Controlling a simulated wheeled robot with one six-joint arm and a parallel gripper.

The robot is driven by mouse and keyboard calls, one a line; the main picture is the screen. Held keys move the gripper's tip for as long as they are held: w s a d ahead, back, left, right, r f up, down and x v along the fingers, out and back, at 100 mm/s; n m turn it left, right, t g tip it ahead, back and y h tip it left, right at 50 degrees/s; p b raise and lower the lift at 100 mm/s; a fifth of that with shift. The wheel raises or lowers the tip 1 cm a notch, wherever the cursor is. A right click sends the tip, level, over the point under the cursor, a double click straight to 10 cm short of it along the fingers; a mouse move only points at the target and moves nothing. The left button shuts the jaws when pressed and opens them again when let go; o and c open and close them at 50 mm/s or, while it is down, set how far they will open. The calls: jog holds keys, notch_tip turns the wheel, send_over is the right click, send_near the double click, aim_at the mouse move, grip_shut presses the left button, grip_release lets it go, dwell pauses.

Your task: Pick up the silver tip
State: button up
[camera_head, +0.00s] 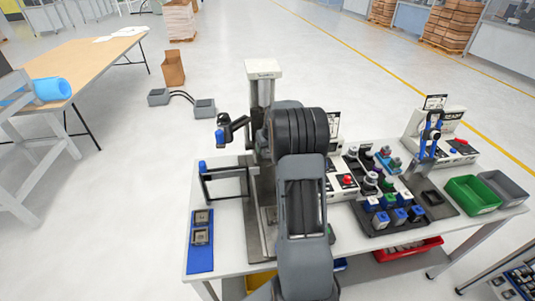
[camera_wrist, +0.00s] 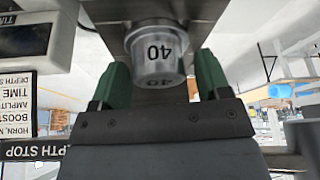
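My gripper (camera_wrist: 163,80) has two green fingers spread apart, one to each side of the tip. A narrow gap shows between the tip and the right finger; on the left I cannot clearly tell a gap from contact. In the head view my dark arm hides both the tip and my fingers.
The machine's column (camera_head: 262,90) rises from a white workbench (camera_head: 215,262). A blue mat (camera_head: 201,256) with square parts lies at left. A dark tray (camera_head: 392,228) of blue-based parts, a green bin (camera_head: 472,195) and a grey bin (camera_head: 503,187) stand at right. A labelled control box (camera_wrist: 25,35) is close by.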

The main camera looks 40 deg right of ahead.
jog(key=c, duration=1.1)
jog(key=shift+r, duration=0.15)
